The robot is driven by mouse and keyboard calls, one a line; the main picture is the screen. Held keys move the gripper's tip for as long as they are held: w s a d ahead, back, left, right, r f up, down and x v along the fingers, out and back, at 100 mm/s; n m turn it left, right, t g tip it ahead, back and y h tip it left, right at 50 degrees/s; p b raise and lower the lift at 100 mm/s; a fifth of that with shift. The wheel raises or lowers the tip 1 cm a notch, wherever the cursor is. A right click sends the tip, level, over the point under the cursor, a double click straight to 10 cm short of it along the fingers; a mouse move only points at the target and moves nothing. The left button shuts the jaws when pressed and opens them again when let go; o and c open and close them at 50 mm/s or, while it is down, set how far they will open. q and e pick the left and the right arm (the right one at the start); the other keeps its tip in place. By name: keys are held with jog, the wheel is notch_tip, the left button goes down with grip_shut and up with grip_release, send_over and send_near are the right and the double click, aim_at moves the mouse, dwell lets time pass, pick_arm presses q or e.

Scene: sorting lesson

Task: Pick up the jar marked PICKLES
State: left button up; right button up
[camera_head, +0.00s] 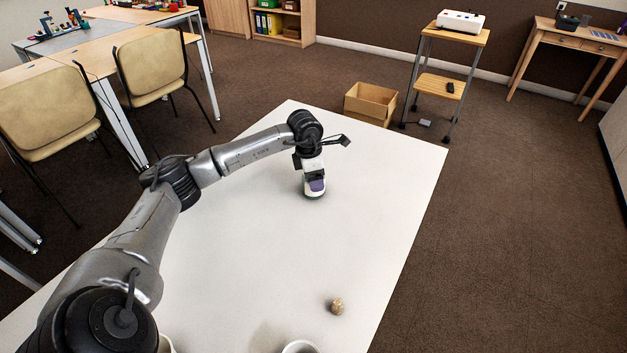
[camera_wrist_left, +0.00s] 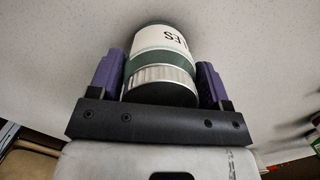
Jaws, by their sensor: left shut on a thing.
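The jar (camera_wrist_left: 162,48) has a white label, green bands and a ribbed light rim around a dark lid. Only the end of its marking shows in the left wrist view, and it looks like "LES". My left gripper (camera_wrist_left: 158,66) is shut on the jar, with a purple finger on each side near the lid. In the head view my left gripper (camera_head: 314,181) points down at the far part of the white table (camera_head: 255,240), and the jar's base (camera_head: 315,196) shows below the fingers. I cannot tell whether the jar touches the table. My right gripper is not in view.
A small brownish thing (camera_head: 337,306) lies on the near right of the table. A white round rim (camera_head: 299,347) shows at the bottom edge. The table's middle is clear. An open cardboard box (camera_head: 370,104) is on the floor beyond the far edge.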

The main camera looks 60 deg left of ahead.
pick_arm(q)
jog(key=c, duration=0.4)
jog(key=shift+r, duration=0.1)
jog(key=shift+c, duration=0.2)
